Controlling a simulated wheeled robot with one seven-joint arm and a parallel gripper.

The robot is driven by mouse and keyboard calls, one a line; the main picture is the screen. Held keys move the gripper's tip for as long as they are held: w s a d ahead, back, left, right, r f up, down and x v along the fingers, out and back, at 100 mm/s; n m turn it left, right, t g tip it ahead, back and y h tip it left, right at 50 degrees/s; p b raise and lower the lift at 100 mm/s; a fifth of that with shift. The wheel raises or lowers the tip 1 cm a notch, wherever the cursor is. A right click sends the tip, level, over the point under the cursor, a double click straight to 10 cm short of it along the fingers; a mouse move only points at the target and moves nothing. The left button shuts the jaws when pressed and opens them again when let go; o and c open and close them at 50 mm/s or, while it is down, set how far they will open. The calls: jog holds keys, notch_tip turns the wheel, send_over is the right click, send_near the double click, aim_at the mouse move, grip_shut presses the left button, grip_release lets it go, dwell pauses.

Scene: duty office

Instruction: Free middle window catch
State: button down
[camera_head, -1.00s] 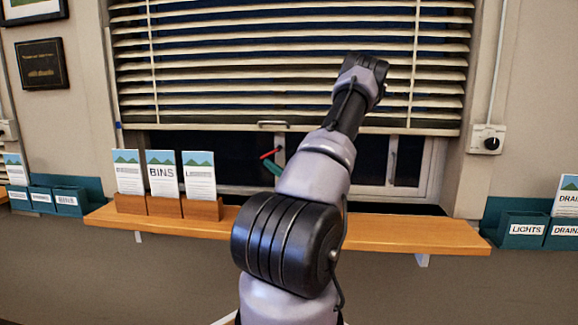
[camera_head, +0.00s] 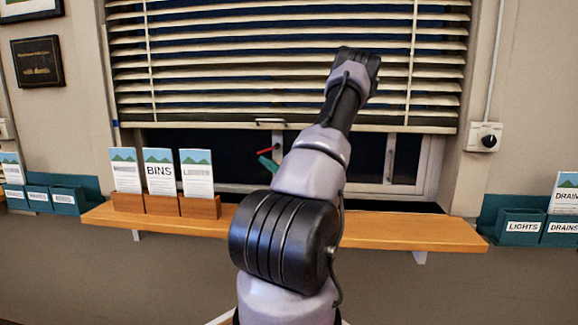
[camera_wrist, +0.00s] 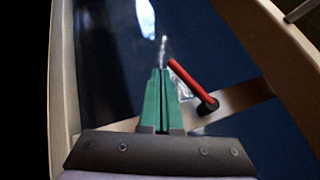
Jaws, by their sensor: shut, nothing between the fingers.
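The middle window catch has a red handle (camera_head: 269,149) that lies nearly level below the blind, on a pale window frame post. In the wrist view, the red handle (camera_wrist: 190,81) slants from a dark round pivot (camera_wrist: 208,104) up towards my fingertips. My gripper has green fingers; it shows in the head view (camera_head: 267,161) just below the handle and in the wrist view (camera_wrist: 159,72). The fingers are shut and empty. Their tips are close to the handle's free end, on its left in the wrist view; I cannot tell whether they touch. My arm hides part of the window.
A slatted blind (camera_head: 290,60) covers the upper window, with its bottom rail (camera_head: 200,124) just above the catch. A wooden shelf (camera_head: 400,232) runs below, with leaflet holders (camera_head: 165,203) at its left. Teal bins (camera_head: 521,226) stand at the right.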

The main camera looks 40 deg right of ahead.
jog(key=r+v, duration=0.1)
jog(key=v, duration=0.7)
jog(key=s+r+v, duration=0.1)
jog(key=r+v, duration=0.1)
jog(key=v, duration=0.6)
jog(key=shift+s+r, duration=0.25)
jog(key=shift+s, duration=0.05)
jog(key=w+a+r+n+g+y, duration=0.1)
jog(key=a+r+n+g+y, duration=0.25)
jog(key=a+g, duration=0.45)
jog(key=a+r+n+g+y, duration=0.25)
jog(key=a+n, duration=0.25)
jog(key=a, duration=0.7)
jog(key=w+a+r+n+g+y, duration=0.1)
jog(key=a+r+n+g+y, duration=0.2)
jog(key=a+g, duration=0.55)
jog(key=s+a+r+n+t+h, duration=0.4)
jog(key=s+a+r+h, duration=0.4)
jog(key=r, duration=0.3)
jog(key=shift+s+a+t+h, duration=0.3)
jog(key=shift+s+a+h, duration=0.1)
jog(key=shift+a, duration=0.3)
